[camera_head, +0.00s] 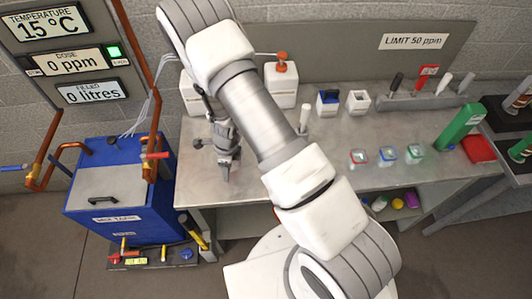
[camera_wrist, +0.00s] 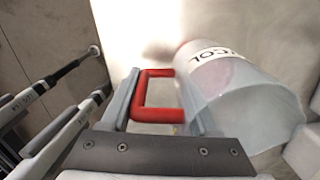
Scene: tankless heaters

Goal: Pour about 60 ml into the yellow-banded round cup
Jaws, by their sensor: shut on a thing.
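My gripper (camera_wrist: 157,98) is shut on the red handle (camera_wrist: 155,115) of a translucent jug (camera_wrist: 250,105) in the wrist view. The jug's white label shows letters ending in "COL". Its liquid level cannot be read. In the head view my gripper (camera_head: 226,170) is over the left part of the bench, and the jug cannot be made out there. I cannot make out a yellow-banded round cup; my arm covers part of the bench.
The metal bench (camera_head: 330,135) has white containers (camera_head: 281,85) at the back. A tall green box (camera_head: 460,125) and red tray (camera_head: 479,149) are at right. A blue tank (camera_head: 112,190) with copper pipes stands left of the bench. A yellow item (camera_head: 397,203) sits underneath.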

